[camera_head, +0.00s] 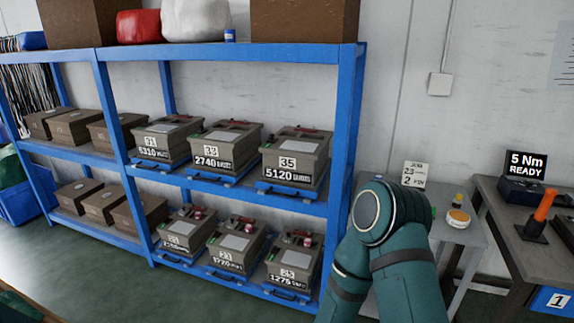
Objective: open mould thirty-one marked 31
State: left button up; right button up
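The mould marked 31 (176,144) is a grey-brown box on the middle shelf of the blue rack, leftmost of three labelled moulds there. Its front carries the labels 31 and 5310. It looks closed, with a green and a red part on top, and it sits on a blue tray (148,166) with a front handle. Neither gripper is in view. A teal arm of mine (392,240) rises at the lower right, bent at a joint, and its gripper does not show.
Mould 33 (236,140) and mould 35 (308,146) stand to the right of it. Several more moulds sit on the lower shelf. Right of the rack is a small table (462,235), then a bench with a screen (526,164) reading 5 Nm READY. Floor in front is clear.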

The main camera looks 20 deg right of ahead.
aim_at(163, 145)
jog(key=i+j, duration=0.15)
jog(key=i, duration=0.8)
jog(key=i+j, duration=0.15)
jog(key=i, duration=0.8)
